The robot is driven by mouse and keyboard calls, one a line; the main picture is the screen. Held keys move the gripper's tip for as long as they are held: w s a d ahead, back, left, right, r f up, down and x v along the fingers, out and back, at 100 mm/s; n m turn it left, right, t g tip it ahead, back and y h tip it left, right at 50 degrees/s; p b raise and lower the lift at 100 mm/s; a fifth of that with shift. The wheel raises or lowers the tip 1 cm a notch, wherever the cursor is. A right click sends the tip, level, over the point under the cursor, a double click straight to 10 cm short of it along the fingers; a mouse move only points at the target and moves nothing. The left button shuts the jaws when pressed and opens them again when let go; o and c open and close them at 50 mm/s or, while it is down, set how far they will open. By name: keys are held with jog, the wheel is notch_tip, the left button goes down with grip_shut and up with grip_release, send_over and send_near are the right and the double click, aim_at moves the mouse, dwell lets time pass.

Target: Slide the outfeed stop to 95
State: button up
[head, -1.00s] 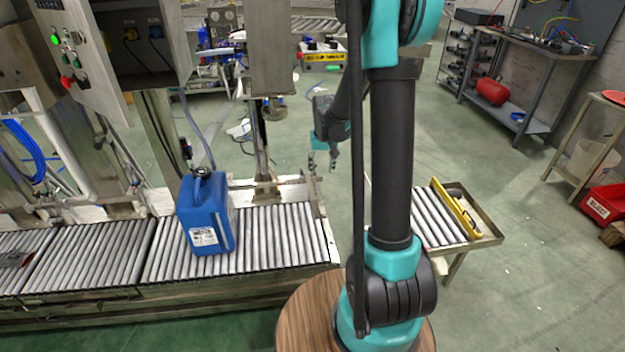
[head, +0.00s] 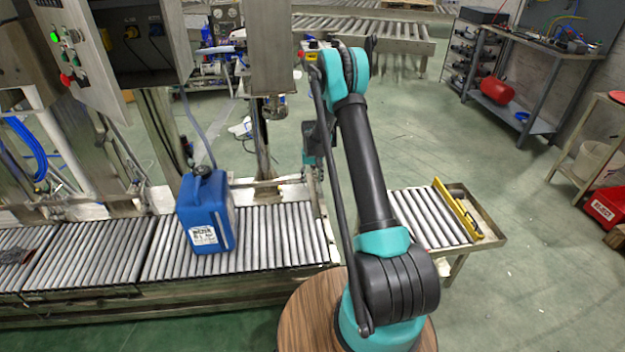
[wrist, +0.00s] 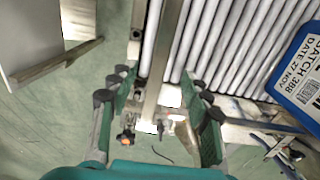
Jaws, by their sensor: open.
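My gripper (wrist: 159,85) is open in the wrist view, with one green-padded finger on each side of a flat metal bar (wrist: 167,58). This bar crosses the end of the roller conveyor and looks like the outfeed stop. I cannot tell whether either finger touches it. A small bracket with an orange knob (wrist: 126,137) sits near the bar's lower end. In the head view the bar (head: 321,205) shows at the right end of the conveyor (head: 285,238); my arm partly hides the gripper there. No scale or 95 mark is readable.
A blue jerrycan (head: 206,212) stands on the rollers left of the bar; its label shows in the wrist view (wrist: 308,75). A short roller table with a yellow bar (head: 456,210) lies to the right. Green floor beyond is mostly clear.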

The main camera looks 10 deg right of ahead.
aim_at(312, 191)
jog(key=shift+f, duration=3.75)
grip_shut()
